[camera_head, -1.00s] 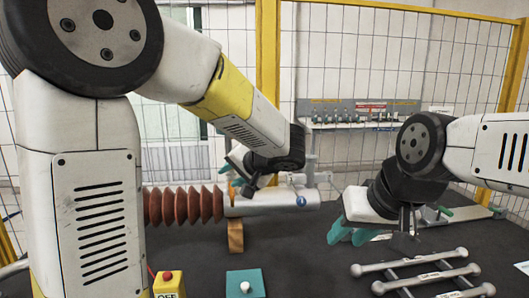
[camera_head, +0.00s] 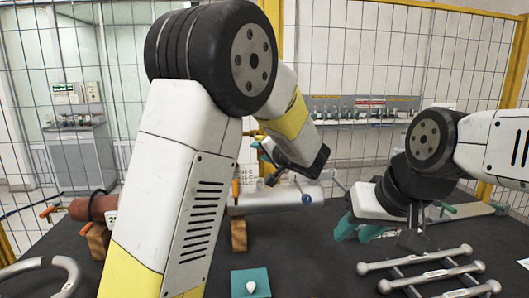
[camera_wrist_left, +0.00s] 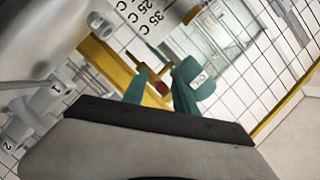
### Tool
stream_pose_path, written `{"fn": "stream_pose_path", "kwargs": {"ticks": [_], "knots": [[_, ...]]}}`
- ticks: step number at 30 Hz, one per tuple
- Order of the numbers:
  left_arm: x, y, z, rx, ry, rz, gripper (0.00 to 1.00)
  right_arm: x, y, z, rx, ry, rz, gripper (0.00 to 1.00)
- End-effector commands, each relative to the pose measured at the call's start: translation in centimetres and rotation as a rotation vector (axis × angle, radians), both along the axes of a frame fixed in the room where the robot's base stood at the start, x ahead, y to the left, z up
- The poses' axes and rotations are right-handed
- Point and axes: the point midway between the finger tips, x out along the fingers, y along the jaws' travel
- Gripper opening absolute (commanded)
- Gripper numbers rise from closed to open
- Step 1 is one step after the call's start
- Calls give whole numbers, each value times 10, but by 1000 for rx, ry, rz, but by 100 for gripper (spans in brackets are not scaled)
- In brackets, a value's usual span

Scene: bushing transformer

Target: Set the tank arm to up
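The white horizontal tank (camera_head: 280,197) lies on the dark table behind my left arm. A small orange handle (camera_head: 236,187) stands upright at its left end; I cannot tell whether it is the tank arm. My left gripper (camera_head: 258,160) is above the tank, its fingers partly hidden by its wrist. In the left wrist view its teal fingers (camera_wrist_left: 160,86) are apart. A small red-tipped rod (camera_wrist_left: 162,88) shows between or beyond them; contact cannot be told. My right gripper (camera_head: 358,229) has its teal fingers apart and empty over the table at right.
A metal ladder-like frame (camera_head: 425,272) lies front right. A teal box with a white knob (camera_head: 251,283) sits front centre. A red-brown bushing (camera_head: 92,208) lies at left. A wooden block (camera_head: 239,235) is under the tank's left end. Wire fencing encloses the back.

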Motion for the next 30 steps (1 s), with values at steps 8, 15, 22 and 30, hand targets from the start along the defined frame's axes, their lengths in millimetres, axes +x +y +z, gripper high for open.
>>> {"fn": "stream_pose_path", "kwargs": {"ticks": [8,15,22,30], "knots": [[1,1,0,-1,0,0,28,0,0,0,0,0,0,36],[1,1,0,-1,0,1,0,0,0,0,0,0,0,36],[1,0,0,-1,1,1,0,0,0,0,0,0,0,36],[0,0,0,-1,1,1,0,0,0,0,0,0,0,36]]}}
